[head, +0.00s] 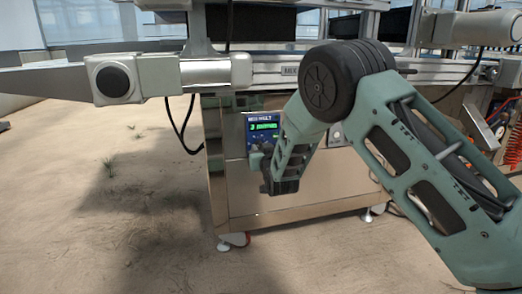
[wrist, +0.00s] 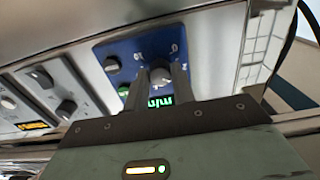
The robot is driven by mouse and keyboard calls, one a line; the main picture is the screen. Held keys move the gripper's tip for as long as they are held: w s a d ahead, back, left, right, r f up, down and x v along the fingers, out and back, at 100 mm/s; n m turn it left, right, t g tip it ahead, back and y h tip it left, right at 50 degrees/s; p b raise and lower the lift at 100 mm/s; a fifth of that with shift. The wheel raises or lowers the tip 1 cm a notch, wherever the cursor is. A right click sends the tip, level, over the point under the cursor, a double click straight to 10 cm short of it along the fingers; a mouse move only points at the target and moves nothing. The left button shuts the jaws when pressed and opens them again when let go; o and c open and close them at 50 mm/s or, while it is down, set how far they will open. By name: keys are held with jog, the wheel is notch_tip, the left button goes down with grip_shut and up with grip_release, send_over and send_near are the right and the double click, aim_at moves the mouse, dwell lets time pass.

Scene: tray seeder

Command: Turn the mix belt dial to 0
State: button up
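The mix belt panel (head: 262,127) is blue, with a green display that seems to begin with 3, on the front of the machine. In the wrist view the same blue panel (wrist: 125,58) appears turned over, with its green display partly between my fingers. In the head view my gripper (head: 265,160) is at the panel's lower part, and the dial is hidden.
In the head view the sandy floor (head: 110,220) is clear at the left.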

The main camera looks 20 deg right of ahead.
jog(key=shift+n+p, duration=0.4)
jog(key=shift+p, duration=0.05)
jog(key=shift+n+p, duration=4.7)
jog(key=shift+n, duration=3)
jog(key=o, duration=1)
jog(key=s+p, duration=0.5)
jog(key=s, duration=1.2)
jog(key=shift+s, duration=0.25)
